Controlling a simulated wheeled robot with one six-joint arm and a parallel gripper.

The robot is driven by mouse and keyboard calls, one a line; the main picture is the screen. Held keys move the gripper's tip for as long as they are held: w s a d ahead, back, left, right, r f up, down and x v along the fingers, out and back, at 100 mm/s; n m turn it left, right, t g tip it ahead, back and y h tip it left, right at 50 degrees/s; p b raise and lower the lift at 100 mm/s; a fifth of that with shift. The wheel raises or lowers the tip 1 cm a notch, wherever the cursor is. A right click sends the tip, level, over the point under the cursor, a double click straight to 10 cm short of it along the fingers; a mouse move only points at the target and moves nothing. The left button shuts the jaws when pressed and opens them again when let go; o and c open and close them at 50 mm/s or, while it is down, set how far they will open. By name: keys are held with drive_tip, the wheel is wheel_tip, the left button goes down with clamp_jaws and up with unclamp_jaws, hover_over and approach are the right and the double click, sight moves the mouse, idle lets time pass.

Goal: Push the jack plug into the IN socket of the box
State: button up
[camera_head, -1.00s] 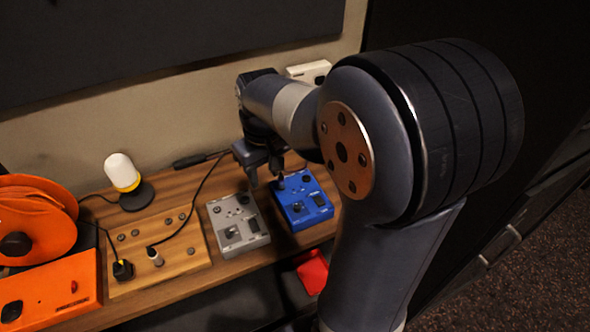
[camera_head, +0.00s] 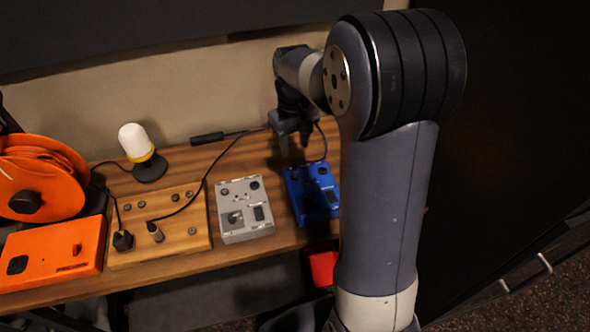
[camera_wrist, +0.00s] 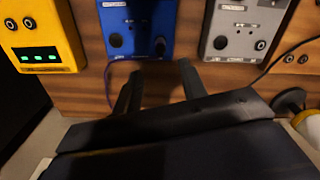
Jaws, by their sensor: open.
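The blue box (camera_head: 318,201) lies on the wooden desk and also shows in the wrist view (camera_wrist: 140,12). A dark upright piece, apparently the jack plug (camera_wrist: 160,47), stands at the box's near edge in the wrist view, with a thin purple cable (camera_wrist: 108,82) curving off beside it. The cable also loops behind the box in the head view (camera_head: 325,147). How deep the plug sits, and whether its socket is marked IN, I cannot tell. My gripper (camera_head: 294,150) is open and empty above the box's back edge. Its two fingers (camera_wrist: 158,76) point at the box, apart from the plug.
A grey box (camera_head: 243,208) stands left of the blue one, then a wooden board (camera_head: 190,247) with plugs, an orange box (camera_head: 50,255) and a lamp (camera_head: 137,143). A black cylinder (camera_head: 207,138) lies behind. A yellow box (camera_wrist: 38,32) shows in the wrist view.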

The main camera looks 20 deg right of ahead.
sight(295, 166)
drive_tip(key=shift+f, duration=2)
drive_tip(key=shift+s+f+p, duration=0.15)
drive_tip(key=shift+f+p, duration=0.3)
drive_tip(key=shift+f, duration=0.85)
drive_tip(key=shift+s+f+p, duration=0.15)
drive_tip(key=shift+f+p, duration=0.25)
drive_tip(key=shift+f, duration=0.9)
clamp_jaws()
